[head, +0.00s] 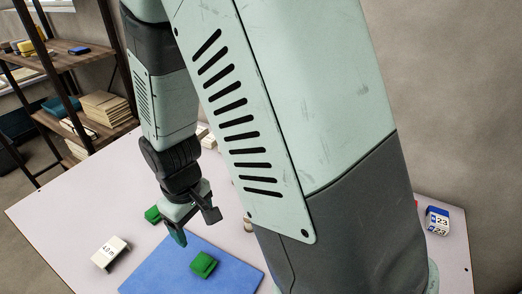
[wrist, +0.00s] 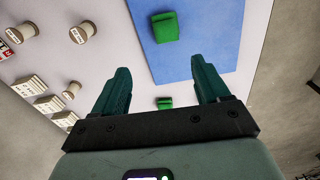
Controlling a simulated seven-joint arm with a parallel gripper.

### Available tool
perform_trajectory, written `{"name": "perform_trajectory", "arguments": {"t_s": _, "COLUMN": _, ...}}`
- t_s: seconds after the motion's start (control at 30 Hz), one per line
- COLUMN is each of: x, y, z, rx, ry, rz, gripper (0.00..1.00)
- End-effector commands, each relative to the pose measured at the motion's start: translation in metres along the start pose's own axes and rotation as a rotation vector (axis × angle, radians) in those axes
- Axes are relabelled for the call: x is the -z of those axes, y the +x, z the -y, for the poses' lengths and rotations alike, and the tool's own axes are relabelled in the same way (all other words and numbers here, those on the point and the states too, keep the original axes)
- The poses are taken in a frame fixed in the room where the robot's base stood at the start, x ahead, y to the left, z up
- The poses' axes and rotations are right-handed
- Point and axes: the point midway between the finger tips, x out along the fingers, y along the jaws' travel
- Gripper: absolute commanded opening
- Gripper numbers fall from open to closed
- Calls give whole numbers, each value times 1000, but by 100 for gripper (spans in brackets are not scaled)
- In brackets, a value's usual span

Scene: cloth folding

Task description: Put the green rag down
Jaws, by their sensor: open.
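One small green folded piece (head: 203,264) lies on the blue mat (head: 160,275); it also shows near the top of the wrist view (wrist: 166,28). A second green piece (head: 152,214) sits on the table just off the mat; it appears between the fingers in the wrist view (wrist: 164,102). I cannot tell from their look which one is the rag. My gripper (head: 193,226) is open above the table near the mat's far edge. Its two fingers are spread wide in the wrist view (wrist: 162,83), with nothing held between them.
A white labelled box (head: 110,252) stands left of the mat. A white and blue block (head: 437,220) is at the right. Spool-like items (wrist: 83,32) and pale boxes (wrist: 30,86) show in the wrist view. A shelf (head: 85,50) stands behind. My arm hides the table's middle.

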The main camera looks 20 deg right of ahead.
Motion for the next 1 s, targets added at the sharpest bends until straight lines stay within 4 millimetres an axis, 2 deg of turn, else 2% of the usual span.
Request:
{"name": "perform_trajectory", "arguments": {"t_s": 0.03, "x": 0, "y": -22, "z": -10, "rx": -17, "ry": 37, "rz": -31, "gripper": 75}}
{"name": "perform_trajectory", "arguments": {"t_s": 0.17, "x": -16, "y": -88, "z": -34, "rx": -58, "ry": 163, "rz": -106, "gripper": 75}}
{"name": "perform_trajectory", "arguments": {"t_s": 0.3, "x": -47, "y": -153, "z": -52, "rx": -98, "ry": 306, "rz": -189, "gripper": 75}}
{"name": "perform_trajectory", "arguments": {"t_s": 0.4, "x": -76, "y": -194, "z": -56, "rx": -122, "ry": 405, "rz": -251, "gripper": 75}}
{"name": "perform_trajectory", "arguments": {"t_s": 0.5, "x": -107, "y": -227, "z": -55, "rx": -143, "ry": 501, "rz": -310, "gripper": 75}}
{"name": "perform_trajectory", "arguments": {"t_s": 0.6, "x": -135, "y": -251, "z": -49, "rx": -159, "ry": 579, "rz": -363, "gripper": 75}}
{"name": "perform_trajectory", "arguments": {"t_s": 0.73, "x": -160, "y": -267, "z": -41, "rx": -171, "ry": 648, "rz": -410, "gripper": 75}}
{"name": "perform_trajectory", "arguments": {"t_s": 0.83, "x": -170, "y": -273, "z": -36, "rx": -174, "ry": 674, "rz": -428, "gripper": 75}}
{"name": "perform_trajectory", "arguments": {"t_s": 1.0, "x": -173, "y": -274, "z": -35, "rx": -175, "ry": 685, "rz": -434, "gripper": 75}}
